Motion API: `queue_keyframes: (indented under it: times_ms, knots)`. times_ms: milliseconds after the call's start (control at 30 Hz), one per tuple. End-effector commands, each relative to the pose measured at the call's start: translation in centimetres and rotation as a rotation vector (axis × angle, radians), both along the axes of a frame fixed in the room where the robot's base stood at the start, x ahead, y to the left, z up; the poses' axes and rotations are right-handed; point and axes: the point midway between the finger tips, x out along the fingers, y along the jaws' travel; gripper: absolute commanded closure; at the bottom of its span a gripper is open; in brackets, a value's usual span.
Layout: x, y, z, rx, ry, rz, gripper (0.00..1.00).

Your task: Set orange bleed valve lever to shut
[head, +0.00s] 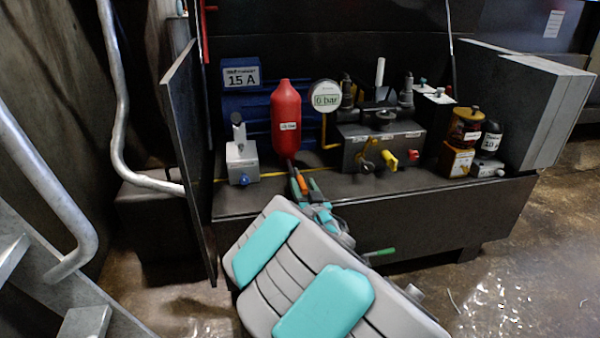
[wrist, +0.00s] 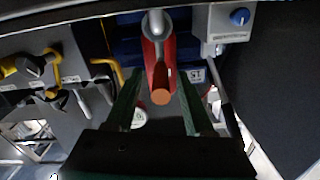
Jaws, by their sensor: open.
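The orange bleed valve lever (head: 301,181) shows below the red bottle-shaped vessel (head: 286,118) in the head view, at the front of the machine bay. In the wrist view the lever's round orange end (wrist: 161,97) faces the camera. My gripper (head: 306,186) is at the lever in the head view. In the wrist view my gripper (wrist: 160,80) is open, with one dark green finger on each side of the lever and visible gaps to both. I cannot tell how far the lever reaches between the fingers. The valve body is mostly hidden.
A gauge reading 0 bar (head: 326,96) stands right of the vessel. The valve block (head: 375,147) with yellow and red handles is further right. A grey block with a blue knob (head: 242,163) is left. An open door panel (head: 190,150) bounds the left side.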

Motion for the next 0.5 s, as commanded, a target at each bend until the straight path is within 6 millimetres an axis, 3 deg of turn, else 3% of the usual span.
queue_keyframes:
  times_ms: [200,500]
  knots:
    - [2.3,0.8,-0.2,0.000,0.000,0.002,0.47]
    - [3.3,1.1,-0.2,0.000,0.002,0.001,0.47]
